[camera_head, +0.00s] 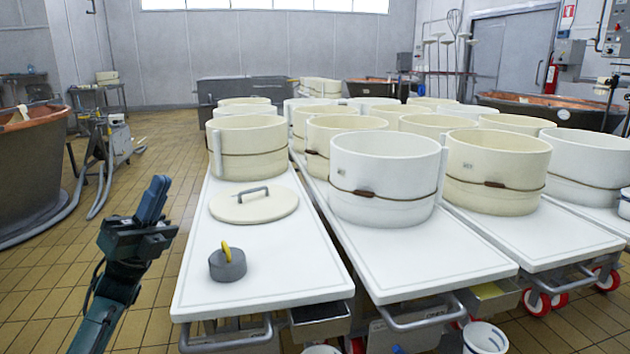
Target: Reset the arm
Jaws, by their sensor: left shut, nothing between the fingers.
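My left arm comes in from the lower left, and its left gripper (153,200) points up over the tiled floor, left of the nearest white table (290,262). Its blue fingers are together with nothing between them. The gripper appears apart from the table. My right gripper is not in view.
On the nearest table are a grey weight (228,266) with a yellow handle, a round cream lid (253,206) and a cream tub (248,148). A white tub (384,178) stands on the middle table. A copper vat (32,165) is at left. Tiled floor lies open between.

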